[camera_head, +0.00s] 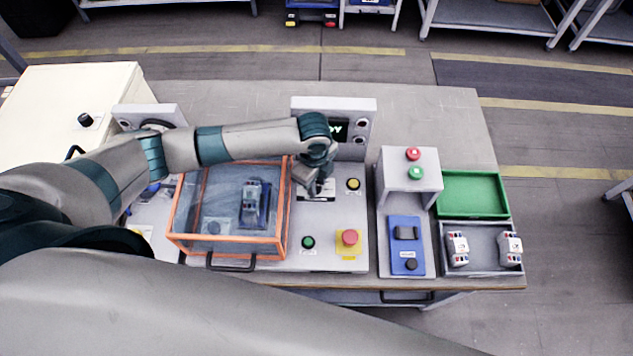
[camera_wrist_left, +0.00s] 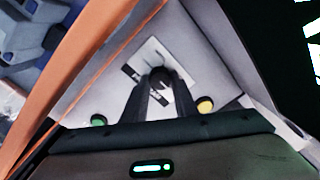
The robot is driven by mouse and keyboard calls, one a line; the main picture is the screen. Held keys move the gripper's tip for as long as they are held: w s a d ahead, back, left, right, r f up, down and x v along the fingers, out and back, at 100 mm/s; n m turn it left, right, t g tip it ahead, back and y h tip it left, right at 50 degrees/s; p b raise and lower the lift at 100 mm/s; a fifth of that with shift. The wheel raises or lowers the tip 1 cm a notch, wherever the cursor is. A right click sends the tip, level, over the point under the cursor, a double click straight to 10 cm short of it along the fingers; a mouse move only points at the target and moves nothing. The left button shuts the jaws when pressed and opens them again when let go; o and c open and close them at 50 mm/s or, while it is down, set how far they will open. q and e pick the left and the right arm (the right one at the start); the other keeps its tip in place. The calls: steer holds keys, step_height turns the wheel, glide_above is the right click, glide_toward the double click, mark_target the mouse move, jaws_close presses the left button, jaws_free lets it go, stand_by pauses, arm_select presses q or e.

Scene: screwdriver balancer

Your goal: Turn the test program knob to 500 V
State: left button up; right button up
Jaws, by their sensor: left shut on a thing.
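The test program knob (camera_wrist_left: 160,77) is a small dark knob on a white label plate (camera_wrist_left: 148,58) on the grey panel, seen in the left wrist view. My left gripper (camera_wrist_left: 163,88) points down at the panel, with its two dark fingers shut on the knob. In the head view, the left gripper (camera_head: 318,187) is over the white label plate, right of the orange-framed cover, and mostly hides the knob. The knob's pointer direction and the plate's markings cannot be read. My right gripper is not in view.
The orange-framed clear cover (camera_head: 278,245) stands just left of the gripper. A display box (camera_head: 366,104) with green text, partly hidden by my arm, stands behind. A yellow button (camera_head: 353,184), green button (camera_head: 308,242) and red emergency button (camera_head: 349,237) are nearby. A green tray (camera_head: 473,174) lies right.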

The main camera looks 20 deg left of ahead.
arm_select(q)
steer(key=shift+w+r, duration=0.1)
steer(key=o, duration=1.1)
steer(key=shift+r+b, duration=0.35)
steer(key=shift+r, duration=0.4)
steer(key=shift+s+a+r+b, duration=0.15)
steer(key=shift+r+b, duration=0.55)
steer(key=shift+r, duration=1.95)
steer(key=shift+s+d+r+b, duration=0.15)
steer(key=shift+r+b, duration=0.6)
steer(key=shift+r, duration=1.85)
steer(key=shift+s+a+r+b, duration=0.15)
steer(key=shift+r+b, duration=0.55)
steer(key=shift+r, duration=1.95)
steer(key=shift+s, duration=0.1)
